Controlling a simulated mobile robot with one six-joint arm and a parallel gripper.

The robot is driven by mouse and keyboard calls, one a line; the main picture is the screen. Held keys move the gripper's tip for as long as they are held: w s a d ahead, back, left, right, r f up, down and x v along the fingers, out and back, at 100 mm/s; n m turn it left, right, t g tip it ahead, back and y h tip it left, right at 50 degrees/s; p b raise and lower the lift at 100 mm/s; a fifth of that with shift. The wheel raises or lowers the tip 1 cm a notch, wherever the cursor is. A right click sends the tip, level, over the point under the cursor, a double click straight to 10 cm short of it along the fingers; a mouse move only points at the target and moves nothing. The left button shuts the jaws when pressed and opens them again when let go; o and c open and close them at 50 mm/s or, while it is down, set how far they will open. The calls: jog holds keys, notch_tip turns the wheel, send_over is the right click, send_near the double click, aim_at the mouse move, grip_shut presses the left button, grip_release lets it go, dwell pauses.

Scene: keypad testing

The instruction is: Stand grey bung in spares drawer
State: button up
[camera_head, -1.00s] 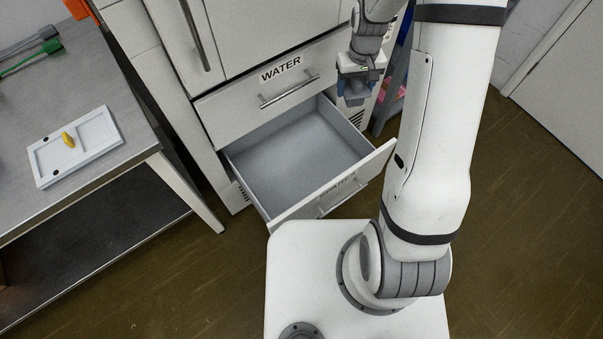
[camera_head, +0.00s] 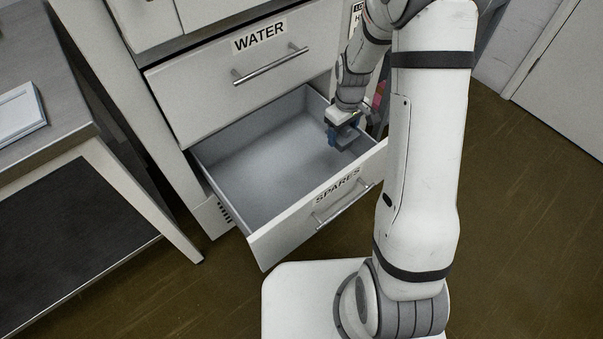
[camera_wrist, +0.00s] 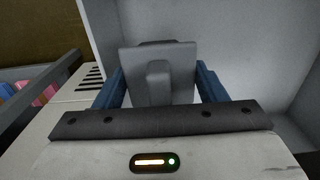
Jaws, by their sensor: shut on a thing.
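The spares drawer (camera_head: 262,165), labelled SPARES, is pulled open below the WATER drawer, and its visible inside is empty. My gripper (camera_head: 342,136) is at the right end of the drawer, low near its right wall. In the wrist view my gripper (camera_wrist: 160,85) has its blue fingers on either side of the grey bung (camera_wrist: 185,70), a block with a flat plate and a raised middle part. The gripper is shut on it. In the head view the bung is hidden by the gripper. I cannot tell whether it touches the drawer floor.
The closed WATER drawer (camera_head: 215,95) with its bar handle (camera_head: 270,66) is just above. A metal bench (camera_head: 60,125) with a white tray (camera_head: 18,112) stands at left. The left and middle of the spares drawer are free.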

notch_tip(320, 180, down, 10)
jog(key=b, duration=0.3)
jog(key=shift+r+b, duration=0.1)
jog(key=shift+b, duration=0.3)
jog(key=o, duration=1)
notch_tip(320, 180, up, 12)
jog(key=p, duration=0.4)
jog(key=shift+s+r, duration=0.1)
jog(key=shift+r, duration=0.1)
jog(key=s+r+m, duration=0.2)
jog(key=s+r, duration=0.3)
jog(key=s, duration=0.2)
jog(key=s+r+m, duration=0.2)
jog(key=s+r, duration=0.4)
jog(key=s, duration=0.1)
jog(key=s+r+m+t, duration=0.1)
jog(key=s+r+m, duration=0.2)
jog(key=s+r, duration=0.2)
jog(key=shift+s+d+r, duration=0.1)
jog(key=shift+s+d, duration=0.05)
jog(key=shift+s, duration=0.35)
jog(key=shift+s+d+r, duration=0.1)
jog(key=shift+s+d, duration=0.05)
jog(key=shift+s, duration=0.3)
